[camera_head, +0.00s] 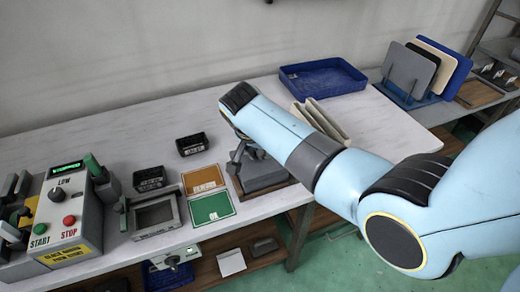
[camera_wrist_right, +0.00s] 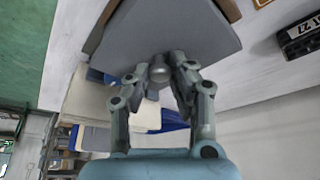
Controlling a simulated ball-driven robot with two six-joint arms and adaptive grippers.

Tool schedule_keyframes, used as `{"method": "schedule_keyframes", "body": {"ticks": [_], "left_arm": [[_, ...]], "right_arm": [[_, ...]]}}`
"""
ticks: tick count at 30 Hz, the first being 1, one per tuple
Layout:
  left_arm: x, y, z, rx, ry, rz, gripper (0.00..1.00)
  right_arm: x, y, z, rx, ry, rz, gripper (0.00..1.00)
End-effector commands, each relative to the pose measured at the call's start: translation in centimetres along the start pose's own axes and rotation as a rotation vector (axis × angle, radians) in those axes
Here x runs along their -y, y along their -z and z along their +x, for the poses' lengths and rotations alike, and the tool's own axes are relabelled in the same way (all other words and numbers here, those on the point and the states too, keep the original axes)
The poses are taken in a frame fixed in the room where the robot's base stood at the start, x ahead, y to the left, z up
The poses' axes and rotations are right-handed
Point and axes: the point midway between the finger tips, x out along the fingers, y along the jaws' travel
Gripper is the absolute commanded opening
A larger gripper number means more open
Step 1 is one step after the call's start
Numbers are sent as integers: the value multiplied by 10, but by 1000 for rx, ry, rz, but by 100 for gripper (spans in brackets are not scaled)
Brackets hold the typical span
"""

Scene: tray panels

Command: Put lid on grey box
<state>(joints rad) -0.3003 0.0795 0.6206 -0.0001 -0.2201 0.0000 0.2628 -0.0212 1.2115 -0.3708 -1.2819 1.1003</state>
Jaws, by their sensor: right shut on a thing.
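My right gripper (camera_head: 242,158) is shut on a small silver knob (camera_wrist_right: 160,72) on a flat grey panel, the lid (camera_wrist_right: 160,28). In the head view, the grey lid (camera_head: 262,170) shows partly behind the gripper, above a brown-edged base (camera_head: 268,187). Brown edges (camera_wrist_right: 98,28) also show beside the lid in the wrist view. I cannot tell whether the lid rests on this base or hangs just above it. What is under the lid is hidden, and I cannot clearly pick out a separate grey box. My left gripper is not in view.
A blue tray (camera_head: 322,78) stands at the back, with cream panels (camera_head: 320,122) partly behind my arm. A rack (camera_head: 410,95) of upright panels is right. Orange (camera_head: 204,179) and green (camera_head: 211,207) cards, black bins (camera_head: 192,144) and a control box (camera_head: 70,215) lie left.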

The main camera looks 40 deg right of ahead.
Motion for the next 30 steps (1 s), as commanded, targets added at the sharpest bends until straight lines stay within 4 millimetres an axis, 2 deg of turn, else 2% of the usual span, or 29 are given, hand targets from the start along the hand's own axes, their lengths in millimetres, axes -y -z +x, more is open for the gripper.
{"method": "schedule_keyframes", "body": {"ticks": [4, 5, 11, 16, 20, 30], "left_arm": [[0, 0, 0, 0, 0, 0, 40], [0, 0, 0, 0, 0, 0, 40], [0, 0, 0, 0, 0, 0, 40], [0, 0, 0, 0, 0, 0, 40], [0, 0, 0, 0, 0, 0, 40], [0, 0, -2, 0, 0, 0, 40]], "right_arm": [[0, 0, 0, 0, 0, 0, 0], [0, 0, 0, 0, 0, 0, 23], [0, 0, 0, 0, 0, 0, 48], [0, 0, 0, 0, 0, 0, 48], [0, 0, 0, 0, -1, 0, 63], [0, 1, -2, 0, -1, 0, 63]]}}
